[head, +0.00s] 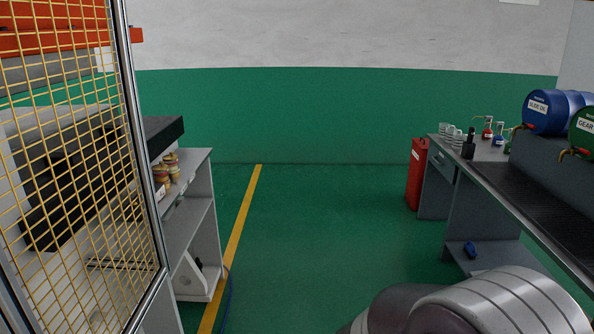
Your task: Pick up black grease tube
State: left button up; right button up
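A small black upright object (468,147), which may be the black grease tube, stands near the front edge of the grey workbench (477,160) on the right. It is too small to tell for sure what it is. Neither of my grippers is in view.
Small pump bottles (487,133), clear glasses (448,132) and a blue drum (556,112) and green drum (584,130) are at the workbench. A red canister (417,173) stands at its far end. A yellow mesh guard (75,170) and grey shelf unit (198,222) stand left. The green floor between is clear.

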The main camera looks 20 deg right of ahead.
aim_at(471, 131)
jog(key=i+l+z, duration=0.25)
jog(key=z, duration=0.15)
jog(key=i+l+z, duration=0.55)
jog(key=z, duration=0.2)
jog(key=i+z, duration=0.55)
jog(key=i, duration=1.9)
jog(key=i+j+z, duration=0.3)
jog(key=i+z, duration=0.15)
jog(key=i+j+z, duration=0.9)
jog(key=j, duration=0.2)
jog(key=i+j, duration=0.25)
jog(key=j, duration=0.15)
jog(key=i+j, duration=0.2)
jog(key=j, duration=0.25)
jog(key=i+j, duration=0.25)
jog(key=j, duration=0.15)
